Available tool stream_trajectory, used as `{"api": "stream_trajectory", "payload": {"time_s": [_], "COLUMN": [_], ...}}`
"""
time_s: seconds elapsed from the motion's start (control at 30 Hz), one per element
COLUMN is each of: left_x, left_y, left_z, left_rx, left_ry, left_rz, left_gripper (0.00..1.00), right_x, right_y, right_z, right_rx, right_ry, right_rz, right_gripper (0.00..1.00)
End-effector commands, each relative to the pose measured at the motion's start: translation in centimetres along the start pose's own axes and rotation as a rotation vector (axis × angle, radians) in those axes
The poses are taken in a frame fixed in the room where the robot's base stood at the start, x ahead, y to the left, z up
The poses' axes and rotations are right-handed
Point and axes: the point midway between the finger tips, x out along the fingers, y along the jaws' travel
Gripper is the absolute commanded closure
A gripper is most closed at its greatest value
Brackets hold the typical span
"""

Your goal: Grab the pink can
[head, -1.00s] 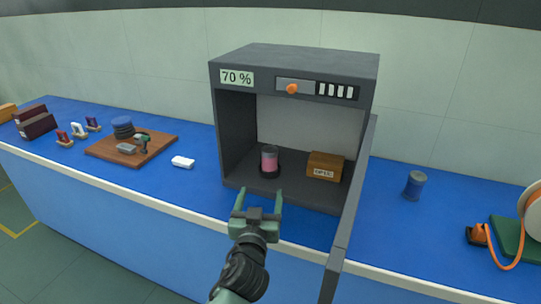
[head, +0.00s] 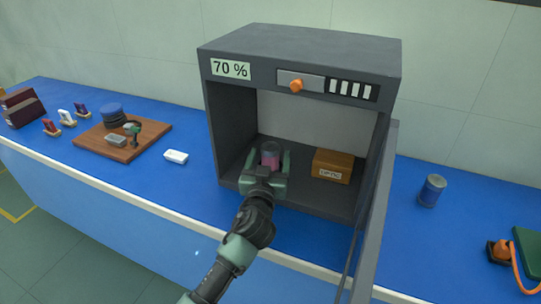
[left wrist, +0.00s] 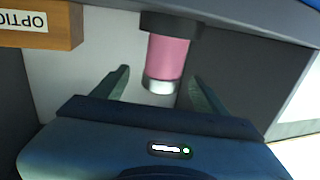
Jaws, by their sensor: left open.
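The pink can (head: 270,157) stands inside the open dark grey cabinet (head: 301,62), left of the middle of its floor. My left gripper (head: 268,157) is open and has its fingers inside the cabinet at the can, which partly hides behind it. In the left wrist view the pink can (left wrist: 169,58) shows with a silver end and a dark base, between and just beyond the two open fingertips (left wrist: 160,75). A gap shows on each side of the can. My right gripper is not in view.
A brown box (head: 332,165) stands right of the can in the cabinet. The cabinet door (head: 374,215) is swung open at the right. A blue can (head: 432,190) stands on the blue bench outside. A white block (head: 176,157) and a wooden board (head: 148,141) lie to the left.

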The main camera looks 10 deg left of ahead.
Motion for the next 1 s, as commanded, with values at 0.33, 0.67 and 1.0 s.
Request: {"api": "stream_trajectory", "payload": {"time_s": [0.33,0.67,1.0], "left_x": [3.2,3.2,3.2], "left_y": [-0.2,-0.2,-0.2], "left_z": [-0.2,-0.2,-0.5], "left_rx": [0.001,0.001,0.0], "left_ry": [0.0,0.0,0.002], "left_rz": [0.0,-0.001,-0.001], "left_gripper": [0.27,0.74,0.99], "right_x": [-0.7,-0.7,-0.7], "right_y": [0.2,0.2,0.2], "right_z": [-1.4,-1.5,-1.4], "right_rx": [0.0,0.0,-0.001], "right_ry": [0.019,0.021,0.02], "right_rz": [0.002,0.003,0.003], "right_gripper": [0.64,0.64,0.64]}}
